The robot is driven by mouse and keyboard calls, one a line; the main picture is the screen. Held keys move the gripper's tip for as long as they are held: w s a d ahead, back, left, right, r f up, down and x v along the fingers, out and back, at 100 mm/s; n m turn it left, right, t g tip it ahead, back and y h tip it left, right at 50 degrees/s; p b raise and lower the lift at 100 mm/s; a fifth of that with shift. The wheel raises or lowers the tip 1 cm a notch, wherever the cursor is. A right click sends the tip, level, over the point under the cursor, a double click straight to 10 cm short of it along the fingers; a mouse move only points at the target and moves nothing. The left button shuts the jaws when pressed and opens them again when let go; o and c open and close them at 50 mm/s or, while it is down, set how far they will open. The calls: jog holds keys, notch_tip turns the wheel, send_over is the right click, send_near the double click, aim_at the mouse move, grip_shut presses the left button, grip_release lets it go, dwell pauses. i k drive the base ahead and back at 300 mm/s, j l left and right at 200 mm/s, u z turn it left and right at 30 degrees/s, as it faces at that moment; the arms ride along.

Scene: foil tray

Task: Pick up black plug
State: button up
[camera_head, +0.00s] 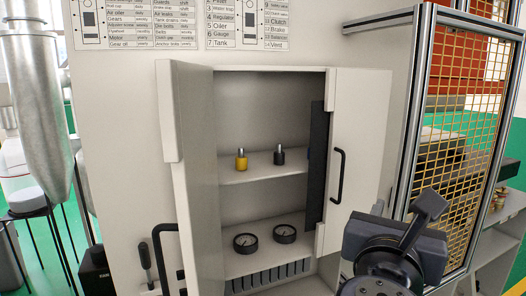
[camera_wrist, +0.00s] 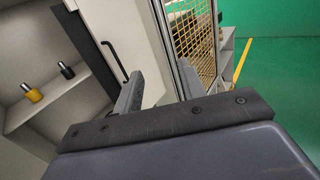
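The black plug (camera_head: 279,156), a short dark cylinder with a metal tip, stands upright on the middle shelf of the open cabinet. It also shows at the left of the wrist view (camera_wrist: 66,71). A similar yellow plug (camera_head: 241,160) stands to its left, with a gap between them; it too is in the wrist view (camera_wrist: 33,94). My gripper (camera_head: 404,204) is at the lower right of the head view, outside the cabinet and well apart from both plugs. Its fingers look spread, with nothing seen between them.
The cabinet's left door (camera_head: 196,190) and right door (camera_head: 357,150) stand open beside the shelf (camera_head: 262,173). Two round gauges (camera_head: 246,243) lie on the lower shelf. A metal-framed yellow mesh guard (camera_head: 455,120) rises close to my gripper on the right.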

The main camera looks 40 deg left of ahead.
aim_at(278, 156)
jog(key=i+j+u, duration=0.15)
jog(key=i+u, duration=0.85)
jog(key=i+j, duration=0.05)
jog(key=i, duration=0.05)
